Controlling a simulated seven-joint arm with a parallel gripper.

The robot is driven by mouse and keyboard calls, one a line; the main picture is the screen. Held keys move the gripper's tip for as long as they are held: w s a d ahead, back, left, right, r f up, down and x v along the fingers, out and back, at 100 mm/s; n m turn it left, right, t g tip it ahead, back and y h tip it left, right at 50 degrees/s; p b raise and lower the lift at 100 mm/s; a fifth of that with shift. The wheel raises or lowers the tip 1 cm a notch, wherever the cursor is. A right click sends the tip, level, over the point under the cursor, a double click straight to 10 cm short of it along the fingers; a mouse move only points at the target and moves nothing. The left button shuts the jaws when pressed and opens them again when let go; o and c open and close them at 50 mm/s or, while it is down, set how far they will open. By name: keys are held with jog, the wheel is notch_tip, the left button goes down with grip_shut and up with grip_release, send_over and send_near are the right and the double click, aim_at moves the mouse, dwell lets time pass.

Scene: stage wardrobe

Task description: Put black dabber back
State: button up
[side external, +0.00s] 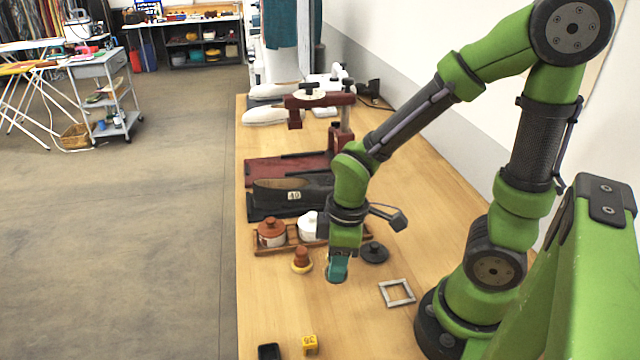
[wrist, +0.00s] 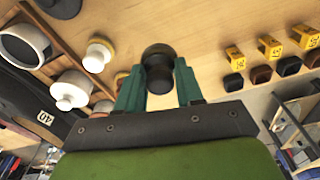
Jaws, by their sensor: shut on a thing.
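My gripper (side external: 337,270) has teal fingers and points down above the table, in front of the pot rack. In the wrist view my gripper (wrist: 160,82) is shut on the black dabber (wrist: 158,60), whose round dark knob shows between the fingertips. The dabber cannot be made out in the side view. A white pot with a dark inside (wrist: 25,46) stands open in the rack in the wrist view; the side view hides it behind my gripper. A black round lid (side external: 374,252) lies on the table just right of my gripper.
The wooden rack (side external: 291,247) holds a brown-lidded pot (side external: 271,233) and a white lidded pot (side external: 309,226). A brown dabber (side external: 301,257) stands on a yellowish base left of my gripper. A grey square frame (side external: 397,292) lies to the right. Yellow (side external: 310,344) and black (side external: 268,352) blocks sit in front.

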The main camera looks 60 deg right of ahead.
jog(key=shift+s+d+f, duration=0.1)
jog(key=shift+s+f, duration=0.15)
jog(key=shift+f, duration=0.1)
jog(key=w+a, duration=0.1)
jog(key=w, duration=0.4)
jog(key=w+f, duration=0.1)
jog(key=w, duration=0.4)
jog(key=w+a, duration=0.1)
jog(key=w, duration=0.4)
jog(key=shift+w+a+f, duration=0.2)
jog(key=shift+w+a, duration=0.1)
jog(key=shift+a, duration=0.05)
jog(key=shift+w+f, duration=0.2)
jog(key=shift+f, duration=1.55)
jog(key=shift+f, duration=0.2)
jog(key=o, duration=0.9)
jog(key=shift+o, duration=0.2)
jog(key=shift+r, duration=0.15)
